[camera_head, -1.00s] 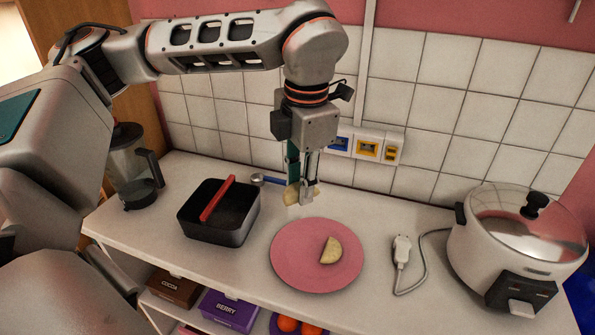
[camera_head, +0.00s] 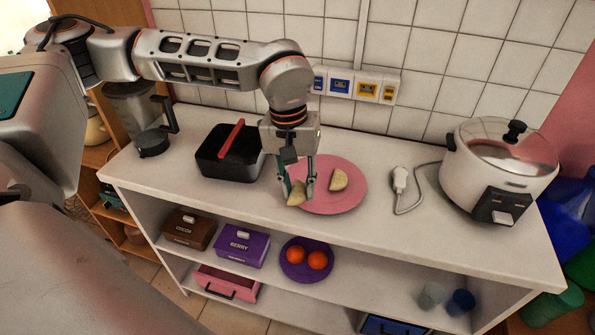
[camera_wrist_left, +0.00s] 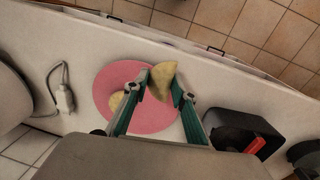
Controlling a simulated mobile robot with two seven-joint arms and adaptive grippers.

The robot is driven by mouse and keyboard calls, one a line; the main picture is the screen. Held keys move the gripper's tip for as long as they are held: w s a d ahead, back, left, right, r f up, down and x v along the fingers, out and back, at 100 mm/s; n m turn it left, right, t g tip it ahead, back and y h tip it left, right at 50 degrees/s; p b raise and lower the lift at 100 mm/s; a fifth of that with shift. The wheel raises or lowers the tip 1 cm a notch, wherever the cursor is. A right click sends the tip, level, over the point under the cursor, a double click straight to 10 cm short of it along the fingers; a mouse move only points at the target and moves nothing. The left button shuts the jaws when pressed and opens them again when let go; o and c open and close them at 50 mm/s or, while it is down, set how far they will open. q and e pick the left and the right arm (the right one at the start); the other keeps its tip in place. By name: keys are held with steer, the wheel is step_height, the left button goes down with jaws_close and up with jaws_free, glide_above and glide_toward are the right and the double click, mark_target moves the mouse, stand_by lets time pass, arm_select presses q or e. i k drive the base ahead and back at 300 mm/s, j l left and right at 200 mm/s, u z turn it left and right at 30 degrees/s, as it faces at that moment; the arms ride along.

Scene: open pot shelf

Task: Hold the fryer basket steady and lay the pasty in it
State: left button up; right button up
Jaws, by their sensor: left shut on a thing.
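The fryer basket (camera_head: 213,169) is a black square pan with a red handle (camera_head: 231,138), on the counter left of the pink plate (camera_head: 352,200). My left gripper (camera_head: 301,194) is shut on a pale half-round pasty (camera_head: 296,196) near the plate's left edge, to the right of the basket. The wrist view also shows this pasty (camera_wrist_left: 163,82) between the fingertips. A second pasty (camera_head: 338,180) lies on the plate. My right gripper is in neither view, and nothing holds the basket.
A rice cooker (camera_head: 490,165) stands at the right, with a plug and cord (camera_head: 400,180) beside it. A jug (camera_head: 150,140) stands at the left end. The shelf below holds boxes and a purple plate (camera_head: 292,268) with oranges. The counter's front strip is clear.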

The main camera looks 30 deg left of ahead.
mark_target(228, 159)
steer(key=i+j+u, duration=0.1)
steer(key=u, duration=0.4)
steer(key=i+j+u, duration=0.1)
steer(key=u, duration=0.35)
steer(key=i+u, duration=0.1)
steer(key=u, duration=0.4)
